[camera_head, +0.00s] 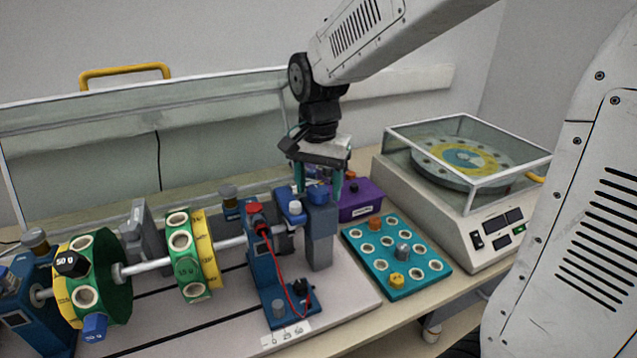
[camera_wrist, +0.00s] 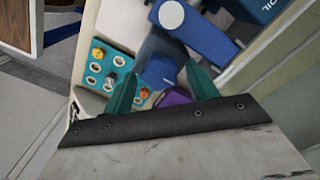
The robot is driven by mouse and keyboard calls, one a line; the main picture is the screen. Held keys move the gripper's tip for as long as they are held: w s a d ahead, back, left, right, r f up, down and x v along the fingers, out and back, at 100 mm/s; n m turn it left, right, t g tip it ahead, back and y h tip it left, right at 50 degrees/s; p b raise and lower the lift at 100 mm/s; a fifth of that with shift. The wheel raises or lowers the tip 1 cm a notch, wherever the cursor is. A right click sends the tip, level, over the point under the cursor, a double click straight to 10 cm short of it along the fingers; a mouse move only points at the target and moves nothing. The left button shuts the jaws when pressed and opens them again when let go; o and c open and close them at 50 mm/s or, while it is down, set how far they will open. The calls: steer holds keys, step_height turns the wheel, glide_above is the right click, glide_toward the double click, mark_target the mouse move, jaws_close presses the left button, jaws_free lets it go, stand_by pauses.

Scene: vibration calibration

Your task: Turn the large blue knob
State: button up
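The large blue knob (camera_head: 319,195) sits on top of a grey post (camera_head: 320,240) at the right end of the shaft rig. My gripper (camera_head: 318,188) points down over it, with one teal finger on either side. In the wrist view the knob (camera_wrist: 158,73) shows between the two teal fingers of my gripper (camera_wrist: 161,70). The fingers are apart, with a gap visible on each side of the knob, so the gripper is open and holds nothing. The knob's lower part is hidden in the wrist view.
A blue bearing stand (camera_head: 266,280) with red wires is nearby. A purple box (camera_head: 360,200), a teal hole tray (camera_head: 395,262) and a covered turntable machine (camera_head: 455,205) stand to the right.

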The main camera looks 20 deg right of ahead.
steer(key=c, duration=0.7)
steer(key=shift+n, duration=2.9)
steer(key=o, duration=0.9)
steer(key=shift+o, duration=0.2)
